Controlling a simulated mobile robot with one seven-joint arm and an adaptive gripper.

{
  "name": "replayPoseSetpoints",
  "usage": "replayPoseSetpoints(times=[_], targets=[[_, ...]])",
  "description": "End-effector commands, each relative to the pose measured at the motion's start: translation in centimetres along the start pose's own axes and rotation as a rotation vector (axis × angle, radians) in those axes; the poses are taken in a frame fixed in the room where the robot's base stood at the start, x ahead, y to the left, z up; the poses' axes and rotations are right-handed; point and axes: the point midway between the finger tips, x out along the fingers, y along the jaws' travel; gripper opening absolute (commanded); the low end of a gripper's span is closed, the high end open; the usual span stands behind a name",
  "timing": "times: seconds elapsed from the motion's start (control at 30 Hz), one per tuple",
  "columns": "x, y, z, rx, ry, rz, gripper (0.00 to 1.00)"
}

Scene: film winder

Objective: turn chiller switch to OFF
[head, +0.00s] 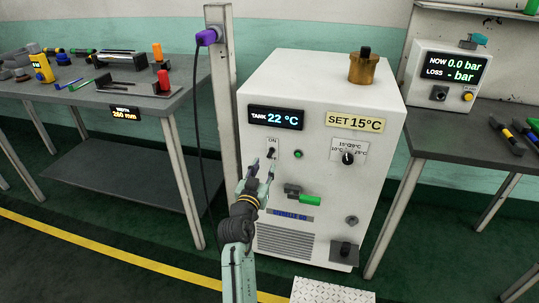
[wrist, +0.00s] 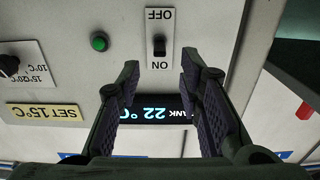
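The chiller (head: 320,100) is a white cabinet. Its small black toggle switch (head: 271,153) sits on a white plate on the upper left of the front, below the TANK display. In the wrist view, upside down, the switch (wrist: 159,46) is between an OFF label at the top and an ON label below. Its lever appears to lean toward ON. My gripper (head: 261,168) is in front of the panel, just below the switch. In the wrist view my gripper (wrist: 160,66) is open and empty, fingers apart, with the switch beyond the gap and untouched. OFF is hidden in the head view.
A green lamp (head: 298,154) and a dial (head: 348,157) are right of the switch. A green-handled valve (head: 306,199) sits lower on the panel. A post (head: 224,100) with a hanging cable stands left of the cabinet. Workbenches flank it on both sides.

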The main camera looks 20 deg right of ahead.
Motion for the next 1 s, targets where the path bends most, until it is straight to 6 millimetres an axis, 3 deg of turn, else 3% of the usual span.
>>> replayPoseSetpoints(times=[0.2, 0.4, 0.8, 1.0], targets=[[4.4, 0.1, -0.3, 0.001, 0.0, 0.002, 0.33], [6.9, 0.1, -0.2, 0.0, 0.0, 0.001, 0.33], [7.6, 0.0, 0.0, 0.0, 0.0, 0.0, 0.33], [7.6, 0.0, 0.0, 0.0, 0.0, 0.0, 0.2]])
